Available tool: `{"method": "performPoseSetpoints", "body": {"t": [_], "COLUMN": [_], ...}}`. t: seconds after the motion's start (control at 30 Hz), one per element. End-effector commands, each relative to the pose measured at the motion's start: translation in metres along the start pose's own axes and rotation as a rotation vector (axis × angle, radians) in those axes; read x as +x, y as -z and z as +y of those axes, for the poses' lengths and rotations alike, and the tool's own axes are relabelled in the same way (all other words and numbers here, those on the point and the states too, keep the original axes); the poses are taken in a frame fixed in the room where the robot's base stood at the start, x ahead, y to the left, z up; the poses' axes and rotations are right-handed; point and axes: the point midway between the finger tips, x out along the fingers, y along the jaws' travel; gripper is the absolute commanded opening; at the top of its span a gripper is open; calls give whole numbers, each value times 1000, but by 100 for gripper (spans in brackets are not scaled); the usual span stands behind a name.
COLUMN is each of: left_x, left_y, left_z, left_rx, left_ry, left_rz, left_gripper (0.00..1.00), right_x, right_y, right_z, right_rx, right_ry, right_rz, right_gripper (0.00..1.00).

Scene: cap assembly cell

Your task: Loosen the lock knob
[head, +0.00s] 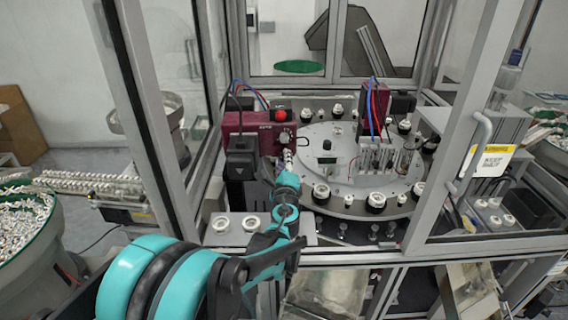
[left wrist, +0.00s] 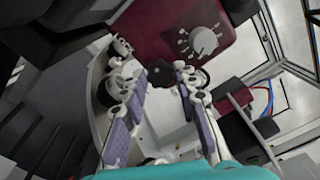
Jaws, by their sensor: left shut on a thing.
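My left gripper (head: 288,158) reaches through the open front of the cell to the maroon unit (head: 236,122) at the left of the round turntable. Its fingertips are just below a small dark round knob (head: 284,138) on that unit, which I take for the lock knob. In the left wrist view the two padded fingers (left wrist: 158,84) stand on either side of a dark piece (left wrist: 160,73) under the maroon housing (left wrist: 160,30). The gripper is shut on this, apparently the lock knob; the exact contact is partly hidden by the fingertips. My right gripper is not in view.
A red button (head: 280,115) sits close above the fingertips. The turntable (head: 330,135) with several white and black parts is to the right. Two white rings (head: 236,222) lie on the front ledge. Metal frame posts (head: 150,110) flank the opening.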

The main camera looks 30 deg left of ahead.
Motion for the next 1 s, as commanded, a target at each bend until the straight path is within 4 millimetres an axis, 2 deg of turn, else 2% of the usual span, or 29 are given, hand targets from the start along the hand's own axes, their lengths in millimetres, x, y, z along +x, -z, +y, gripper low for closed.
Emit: {"method": "performPoseSetpoints", "body": {"t": [1.0], "left_x": [-1], "left_y": [1], "left_z": [4], "left_rx": [-928], "left_ry": [-1], "left_rz": [-1], "left_gripper": [1], "right_x": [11], "right_y": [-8], "right_z": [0], "right_rx": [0], "right_ry": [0], "right_rz": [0], "right_gripper": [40]}}
